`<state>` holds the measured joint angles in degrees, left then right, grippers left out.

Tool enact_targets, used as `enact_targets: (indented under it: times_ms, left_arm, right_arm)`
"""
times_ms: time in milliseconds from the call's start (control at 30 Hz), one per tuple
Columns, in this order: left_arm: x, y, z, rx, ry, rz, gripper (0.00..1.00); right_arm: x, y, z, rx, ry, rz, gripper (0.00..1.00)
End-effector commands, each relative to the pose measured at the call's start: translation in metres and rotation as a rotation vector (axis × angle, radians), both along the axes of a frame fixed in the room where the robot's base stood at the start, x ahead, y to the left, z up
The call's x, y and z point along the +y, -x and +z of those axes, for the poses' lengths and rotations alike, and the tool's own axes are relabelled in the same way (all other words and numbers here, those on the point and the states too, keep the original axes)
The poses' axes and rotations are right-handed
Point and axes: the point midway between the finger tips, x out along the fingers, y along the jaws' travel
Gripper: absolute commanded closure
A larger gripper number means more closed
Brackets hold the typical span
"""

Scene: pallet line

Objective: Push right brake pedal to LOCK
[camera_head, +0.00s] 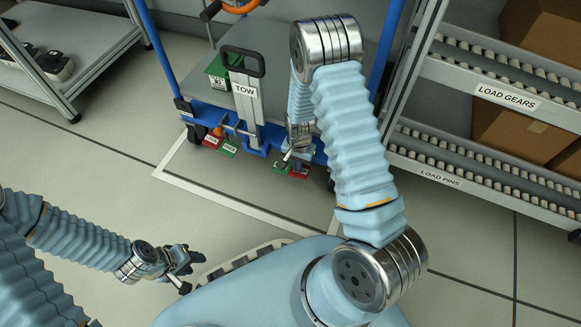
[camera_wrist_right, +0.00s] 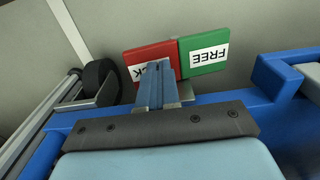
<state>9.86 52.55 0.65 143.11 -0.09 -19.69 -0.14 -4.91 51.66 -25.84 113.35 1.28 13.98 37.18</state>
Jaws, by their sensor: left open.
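The right brake pedal shows in the right wrist view as a red LOCK plate (camera_wrist_right: 140,58) beside a green FREE plate (camera_wrist_right: 204,54), lettering upside down. In the head view its green part (camera_head: 280,168) and red part (camera_head: 300,173) sit low on the cart's front right. My right gripper (camera_wrist_right: 157,68) has its fingers together with nothing between them. The fingertips overlap the red LOCK plate and cover part of its lettering; I cannot tell whether they touch it. In the head view my right gripper (camera_head: 290,160) is just above the pedal. My left gripper (camera_head: 184,272) is open and empty, over the floor.
The blue cart frame (camera_head: 262,150) has a TOW handle (camera_head: 244,95) and a left pedal pair, red (camera_head: 211,141) and green (camera_head: 228,149). A roller rack (camera_head: 480,95) with cardboard boxes stands at the right. A grey shelf (camera_head: 70,35) stands at the left.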

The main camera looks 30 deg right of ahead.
Motion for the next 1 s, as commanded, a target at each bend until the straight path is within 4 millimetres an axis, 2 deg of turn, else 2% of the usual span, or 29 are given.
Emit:
enact_targets:
  times_ms: [567,1000]
  left_arm:
    - [0.000,0.000,-0.005,0.000,0.000,0.000,0.57]
    - [0.000,0.000,0.024,0.000,0.000,0.000,0.57]
  right_arm:
    - [0.000,0.000,-0.007,-0.001,-0.001,0.001,1.00]
    - [0.000,0.000,0.030,-0.001,0.000,0.000,1.00]
